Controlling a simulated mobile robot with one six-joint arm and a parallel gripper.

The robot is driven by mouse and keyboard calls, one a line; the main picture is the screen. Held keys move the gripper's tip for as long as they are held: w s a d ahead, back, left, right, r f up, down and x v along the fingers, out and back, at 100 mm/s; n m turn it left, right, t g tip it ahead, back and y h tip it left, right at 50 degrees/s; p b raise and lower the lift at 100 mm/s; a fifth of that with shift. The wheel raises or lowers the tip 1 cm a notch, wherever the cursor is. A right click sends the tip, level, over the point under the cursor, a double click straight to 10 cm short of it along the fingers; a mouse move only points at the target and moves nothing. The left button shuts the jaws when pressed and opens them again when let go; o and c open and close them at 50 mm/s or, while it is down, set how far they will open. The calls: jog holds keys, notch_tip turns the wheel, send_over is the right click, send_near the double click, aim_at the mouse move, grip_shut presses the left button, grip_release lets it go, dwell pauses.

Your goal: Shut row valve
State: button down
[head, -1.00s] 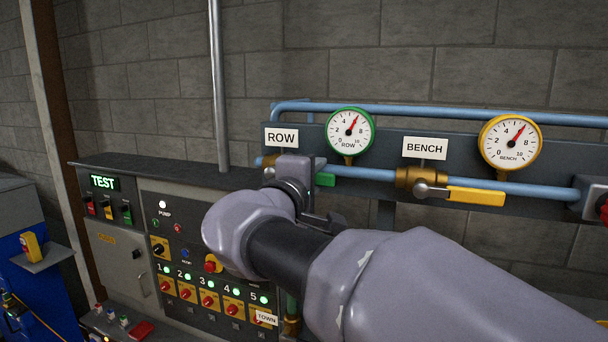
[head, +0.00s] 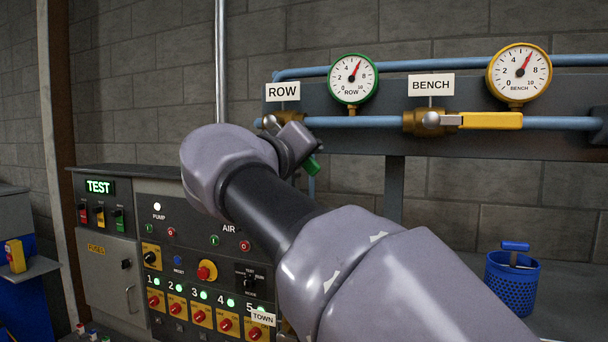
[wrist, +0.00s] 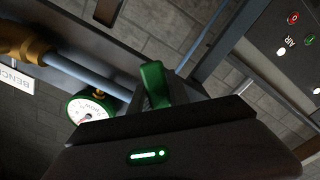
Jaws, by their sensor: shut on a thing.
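The row valve (head: 267,122) sits on the blue pipe under the white ROW label (head: 283,92); my arm partly hides it. Its green handle (head: 312,166) slants down to the right, between along the pipe and straight down. My gripper (head: 303,150) is shut on this handle. In the wrist view the green handle (wrist: 155,84) stands up between the dark jaws. The green-rimmed ROW gauge (head: 352,78) is above the pipe, its red needle pointing up and slightly right. It also shows in the wrist view (wrist: 88,108).
The bench valve's yellow handle (head: 490,121) lies along the pipe, right of the BENCH label (head: 431,85) and below the yellow gauge (head: 519,72). A control panel (head: 205,262) with switches stands at lower left. A blue perforated cup (head: 512,276) stands at lower right.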

jog(key=shift+w+a+f+m+b, duration=0.35)
jog(key=shift+a+m+b, duration=0.5)
jog(key=shift+m, duration=0.65)
jog(key=shift+w+a+f+m+b, duration=0.35)
jog(key=shift+a+m+b, duration=0.5)
jog(key=shift+m, duration=0.65)
jog(key=shift+w+a+f+m+b, duration=0.35)
jog(key=shift+a+m+b, duration=0.45)
jog(key=shift+m, duration=0.7)
jog(key=c, duration=1.5)
grip_release()
jog(key=shift+a, duration=0.15)
jog(key=b+v, duration=0.1)
jog(key=v, duration=1.6)
jog(key=shift+s+b, duration=0.2)
jog(key=shift+b, duration=0.15)
